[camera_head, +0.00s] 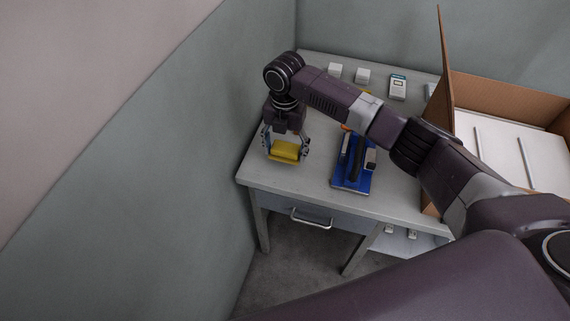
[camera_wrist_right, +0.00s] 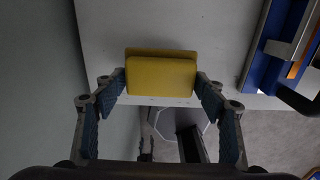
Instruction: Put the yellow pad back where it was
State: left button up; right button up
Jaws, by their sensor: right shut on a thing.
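The yellow pad (camera_head: 284,151) is at the left end of the grey table in the head view. My right gripper (camera_head: 286,146) points down there and is shut on the pad, with one finger at each side of it. In the right wrist view the pad (camera_wrist_right: 161,76) sits between the two blue-padded fingertips of the gripper (camera_wrist_right: 161,88). I cannot tell whether the pad touches the tabletop or hangs just above it. My left gripper is not in view.
A blue device (camera_head: 351,181) stands on the table (camera_head: 304,187) right of the pad, partly behind my arm. Small boxes (camera_head: 362,76) and a handheld meter (camera_head: 398,87) lie at the back. An open cardboard box (camera_head: 509,94) with white panels stands at the right. A wall closes the left side.

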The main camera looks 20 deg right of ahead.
aim_at(285, 159)
jog(key=shift+f+b, duration=2.1)
jog(key=shift+f, duration=0.1)
jog(key=shift+r, duration=0.1)
jog(key=o, duration=1.1)
notch_tip(285, 159, up, 12)
jog(key=shift+r+b, duration=0.1)
jog(key=shift+b, duration=0.3)
